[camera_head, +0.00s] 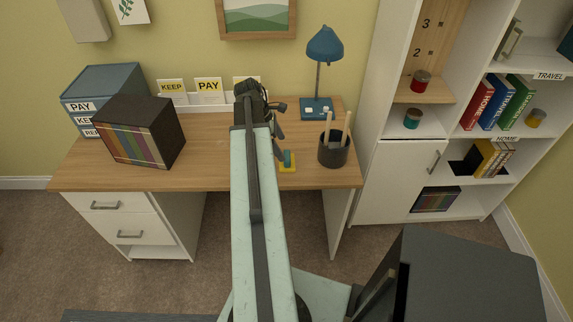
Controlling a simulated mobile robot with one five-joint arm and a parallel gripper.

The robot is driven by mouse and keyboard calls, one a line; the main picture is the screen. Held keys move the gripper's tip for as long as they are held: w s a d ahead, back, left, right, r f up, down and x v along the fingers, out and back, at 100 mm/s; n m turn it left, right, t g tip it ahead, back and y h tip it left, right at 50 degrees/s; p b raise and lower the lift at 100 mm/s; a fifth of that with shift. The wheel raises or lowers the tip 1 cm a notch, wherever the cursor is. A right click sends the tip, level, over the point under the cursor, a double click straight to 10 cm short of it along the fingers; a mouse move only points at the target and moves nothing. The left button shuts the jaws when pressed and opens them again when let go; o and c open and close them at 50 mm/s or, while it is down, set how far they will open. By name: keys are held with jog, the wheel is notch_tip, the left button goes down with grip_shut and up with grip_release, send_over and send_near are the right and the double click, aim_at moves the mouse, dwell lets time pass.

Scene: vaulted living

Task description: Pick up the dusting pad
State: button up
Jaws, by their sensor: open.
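A small yellow pad with a teal grip on top, which looks like the dusting pad (289,167), lies on the wooden desk (215,150) just right of my arm. My arm covers part of the desk beside it. My gripper (280,138) hangs at the far end of my arm, open, close above and behind the pad in the picture. I see nothing in its jaws. The gap between jaws and pad is too small in view to judge.
A dark pen cup (333,150) stands right of the pad, and a blue lamp (316,105) behind it. A dark box of files (140,132) and a blue sorting box (103,88) stand at left. Labelled slots (208,92) line the back. A white shelf (395,165) stands at right.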

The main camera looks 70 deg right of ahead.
aim_at(287, 155)
jog(key=b+x, duration=0.1)
jog(key=x, duration=0.1)
jog(key=b+x, duration=0.4)
jog(key=shift+s+a+f, duration=0.2)
jog(key=shift+s+a, duration=0.05)
jog(key=shift+s, duration=0.05)
jog(key=shift+r, duration=0.2)
jog(key=c, duration=1.2)
notch_tip(287, 155, up, 10)
jog(key=p, duration=1)
jog(key=shift+r+p, duration=0.15)
jog(key=shift+p, duration=0.25)
jog(key=shift+c, duration=0.2)
jog(key=o, duration=0.7)
jog(key=c, duration=0.3)
jog(key=shift+d, duration=0.1)
jog(key=shift+c, duration=0.2)
